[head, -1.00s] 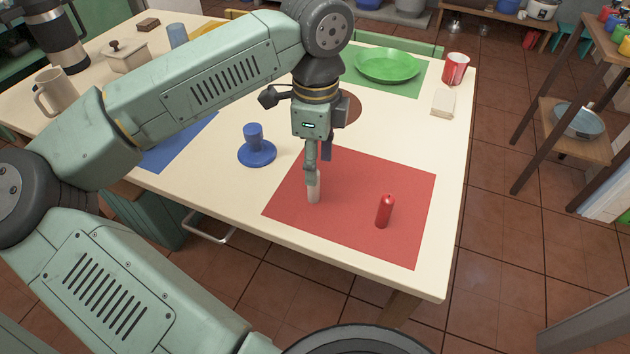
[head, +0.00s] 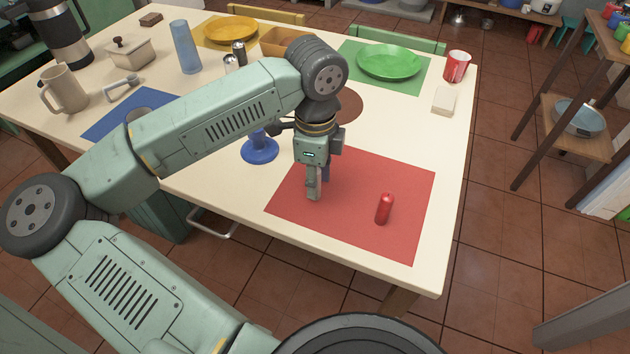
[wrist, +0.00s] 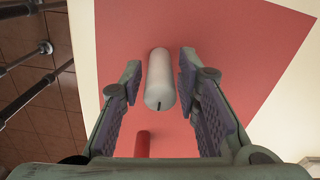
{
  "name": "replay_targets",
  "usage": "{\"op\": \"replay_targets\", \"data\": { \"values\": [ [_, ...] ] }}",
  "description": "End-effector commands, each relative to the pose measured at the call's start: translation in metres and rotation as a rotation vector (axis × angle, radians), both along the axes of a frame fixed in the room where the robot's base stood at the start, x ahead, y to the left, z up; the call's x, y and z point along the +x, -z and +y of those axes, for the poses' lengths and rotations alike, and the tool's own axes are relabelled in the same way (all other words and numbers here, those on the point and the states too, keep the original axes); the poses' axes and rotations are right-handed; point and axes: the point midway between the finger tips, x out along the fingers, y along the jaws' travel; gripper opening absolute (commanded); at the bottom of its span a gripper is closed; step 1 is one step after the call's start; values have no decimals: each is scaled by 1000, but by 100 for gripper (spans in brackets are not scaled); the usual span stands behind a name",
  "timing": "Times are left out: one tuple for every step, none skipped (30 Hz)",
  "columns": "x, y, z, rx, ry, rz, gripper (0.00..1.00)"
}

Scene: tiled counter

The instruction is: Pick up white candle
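The white candle (wrist: 160,82) stands on the red mat (head: 385,175) and shows between the two open fingers of my gripper (wrist: 160,105) in the wrist view. There is a gap on each side of it, so the fingers do not touch it. In the head view my gripper (head: 314,192) points down low over the left part of the red mat and hides the white candle. A red candle (head: 384,208) stands on the same mat, to the right of my gripper; part of it also shows in the wrist view (wrist: 142,146).
A blue candle holder (head: 259,149) stands left of my gripper. A green plate (head: 388,62), a red cup (head: 457,66) and a pale block (head: 444,101) are farther back. The red mat is bare around the red candle. The table's front edge is close.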

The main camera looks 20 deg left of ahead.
Motion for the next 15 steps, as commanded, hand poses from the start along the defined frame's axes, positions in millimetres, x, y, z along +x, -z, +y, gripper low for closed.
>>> {"op": "replay_targets", "data": {
  "values": [
    [0,0,0,0,0,0,24],
    [0,0,0,0,0,0,22],
    [0,0,0,0,0,0,20],
    [0,0,0,0,0,0,18],
    [0,0,0,0,0,0,16],
    [0,0,0,0,0,0,13],
    [0,0,0,0,0,0,11],
    [0,0,0,0,0,0,9],
    [0,0,0,0,0,0,6],
    [0,0,0,0,0,0,4],
    [0,0,0,0,0,0,2],
    [0,0,0,0,0,0,0],
    [0,0,0,0,0,0,0],
    [0,0,0,0,0,0,0],
    [0,0,0,0,0,0,0]
  ]
}}
